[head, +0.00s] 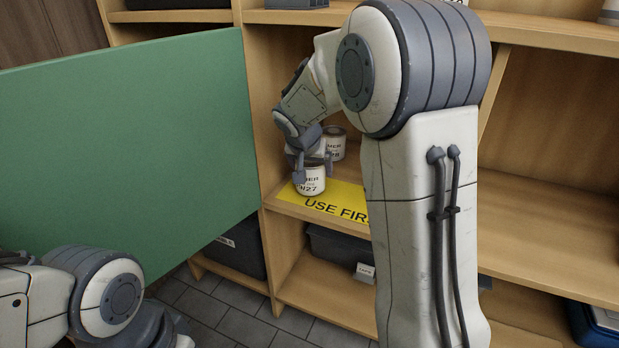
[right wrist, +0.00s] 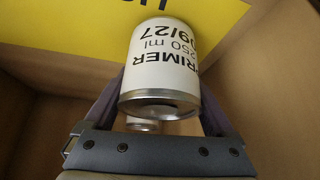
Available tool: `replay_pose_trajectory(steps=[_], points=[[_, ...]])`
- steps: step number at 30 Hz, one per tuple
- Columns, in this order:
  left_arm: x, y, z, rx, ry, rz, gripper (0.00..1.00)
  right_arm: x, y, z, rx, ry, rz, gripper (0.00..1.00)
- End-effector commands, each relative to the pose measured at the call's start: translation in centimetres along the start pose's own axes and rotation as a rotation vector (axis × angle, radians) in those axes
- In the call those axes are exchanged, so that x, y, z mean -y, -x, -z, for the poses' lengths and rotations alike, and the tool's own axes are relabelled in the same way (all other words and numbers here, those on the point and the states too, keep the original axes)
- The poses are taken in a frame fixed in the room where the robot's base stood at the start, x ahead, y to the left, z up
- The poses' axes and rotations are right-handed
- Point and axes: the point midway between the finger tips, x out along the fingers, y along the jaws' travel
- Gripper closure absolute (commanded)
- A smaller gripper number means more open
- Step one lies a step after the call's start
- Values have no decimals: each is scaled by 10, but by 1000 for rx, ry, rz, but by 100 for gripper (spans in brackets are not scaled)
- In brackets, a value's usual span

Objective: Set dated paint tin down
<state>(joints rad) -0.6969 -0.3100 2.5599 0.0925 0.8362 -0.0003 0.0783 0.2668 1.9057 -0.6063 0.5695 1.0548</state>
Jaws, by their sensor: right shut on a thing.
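My right gripper (head: 310,165) is shut on a white-labelled paint tin (head: 311,181) marked PRIMER, over the left end of the yellow USE FIRST sheet (head: 335,203) on the shelf. The tin also shows in the right wrist view (right wrist: 163,65), with 250 ml and 09/27 on its label, between the two fingers (right wrist: 165,105). It looks upright in the head view. I cannot tell whether its base touches the sheet. A second tin (head: 334,143) stands behind it; only its base shows in the wrist view (right wrist: 145,124). My left gripper is out of view.
A green panel (head: 130,150) stands left of the shelf bay. The shelf's upright (head: 262,110) is close to the held tin's left. A dark bin (head: 340,246) sits on the shelf below. The shelf to the right (head: 550,215) is empty.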

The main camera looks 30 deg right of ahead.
Motion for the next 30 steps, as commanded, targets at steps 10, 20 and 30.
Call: replay_pose_trajectory(steps=[10,20,30], points=[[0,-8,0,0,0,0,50,4,-5,-1,-4,-1,2,94],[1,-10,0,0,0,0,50,4,-7,-3,-1,-1,1,0],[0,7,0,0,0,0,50,5,25,1,-4,1,4,0]])
